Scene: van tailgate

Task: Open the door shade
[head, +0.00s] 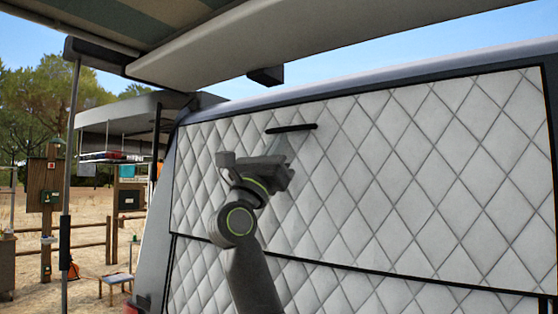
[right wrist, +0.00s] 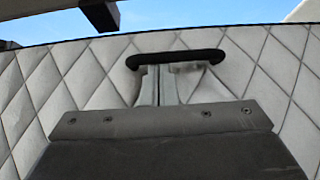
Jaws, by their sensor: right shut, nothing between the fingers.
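The door shade (head: 420,150) is a light grey quilted panel with a dark edge, covering the upper part of the van's door opening. A black bar handle (head: 291,128) sits near its top edge; it also shows in the right wrist view (right wrist: 215,57). My right gripper (head: 284,147) is up at the panel, just below the handle. In the right wrist view its two fingers (right wrist: 158,78) are pressed together, with nothing between them. Their tips reach the bar's lower edge in the picture; I cannot tell whether they touch it. My left gripper is out of view.
A second quilted panel (head: 330,290) lies below a dark seam. An awning (head: 130,20) and a pale overhead panel (head: 300,40) hang above, with a dark block (head: 266,76) under it. A pole (head: 67,190) stands left. Open sandy ground lies beyond.

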